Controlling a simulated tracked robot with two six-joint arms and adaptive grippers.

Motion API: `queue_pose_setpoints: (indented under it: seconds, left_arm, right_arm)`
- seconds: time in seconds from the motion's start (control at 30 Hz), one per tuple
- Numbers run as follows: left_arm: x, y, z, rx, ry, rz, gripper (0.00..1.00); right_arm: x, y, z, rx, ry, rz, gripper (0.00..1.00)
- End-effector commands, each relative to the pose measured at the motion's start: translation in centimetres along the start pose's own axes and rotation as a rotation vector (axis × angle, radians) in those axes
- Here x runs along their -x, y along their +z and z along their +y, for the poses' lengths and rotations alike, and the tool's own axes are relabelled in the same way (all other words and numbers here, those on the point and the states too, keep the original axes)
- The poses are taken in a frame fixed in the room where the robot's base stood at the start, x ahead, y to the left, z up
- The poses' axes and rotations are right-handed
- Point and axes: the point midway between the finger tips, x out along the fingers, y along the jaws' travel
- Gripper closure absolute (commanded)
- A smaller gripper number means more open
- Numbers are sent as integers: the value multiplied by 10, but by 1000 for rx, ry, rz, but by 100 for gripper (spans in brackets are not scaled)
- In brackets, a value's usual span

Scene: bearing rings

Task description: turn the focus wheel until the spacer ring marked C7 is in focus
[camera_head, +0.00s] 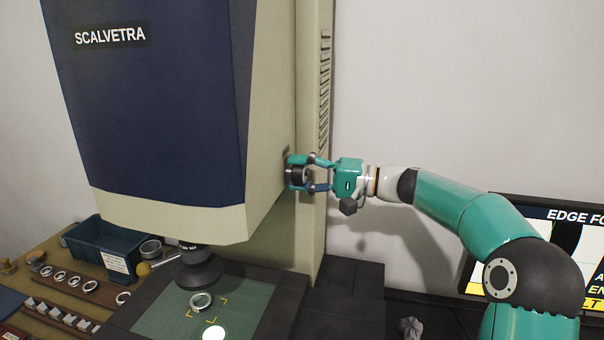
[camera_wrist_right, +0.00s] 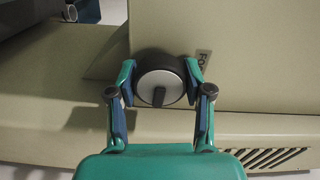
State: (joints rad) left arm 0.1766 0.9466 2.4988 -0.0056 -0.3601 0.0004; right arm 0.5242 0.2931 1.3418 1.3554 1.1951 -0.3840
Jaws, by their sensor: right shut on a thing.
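The focus wheel (camera_wrist_right: 160,82) is a dark round knob with a grey face and a bar across it, on the side of the machine. It also shows in the head view (camera_head: 296,174). My right gripper (camera_head: 303,172) is shut on the wheel, with a finger on either side of it; the wrist view shows both fingers (camera_wrist_right: 160,76) touching its rim. A metal ring (camera_head: 201,301) lies on the green stage (camera_head: 160,309) under the lens (camera_head: 198,268), near yellow corner marks. No C7 marking is readable on it. My left gripper is not in view.
A monitor (camera_head: 590,235) at the right is partly hidden by my right arm. A blue bin (camera_head: 100,247) and a wooden rack (camera_head: 65,284) with several rings stand at the left. A crumpled grey cloth (camera_head: 411,327) lies at the front. A label (camera_wrist_right: 203,62) sits beside the wheel.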

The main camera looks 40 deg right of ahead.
Motion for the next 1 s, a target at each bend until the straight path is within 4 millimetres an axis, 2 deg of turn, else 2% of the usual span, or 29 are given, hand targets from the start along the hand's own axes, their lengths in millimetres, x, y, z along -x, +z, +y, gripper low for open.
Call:
queue_pose_setpoints:
  seconds: [0.3,0.33,0.47,0.5,0.83,1.0]
  left_arm:
    - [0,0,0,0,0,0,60]
    - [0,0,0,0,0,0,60]
    - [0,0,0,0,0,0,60]
    - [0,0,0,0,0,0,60]
    - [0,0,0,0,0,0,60]
    - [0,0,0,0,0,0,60]
  right_arm:
    - [0,0,3,-5,4,-1,84]
    - [0,0,3,-5,5,-1,48]
    - [0,0,3,-4,4,-1,26]
    - [0,0,2,-4,3,0,24]
    - [2,0,1,-2,1,0,24]
    - [16,-1,1,-2,2,3,24]
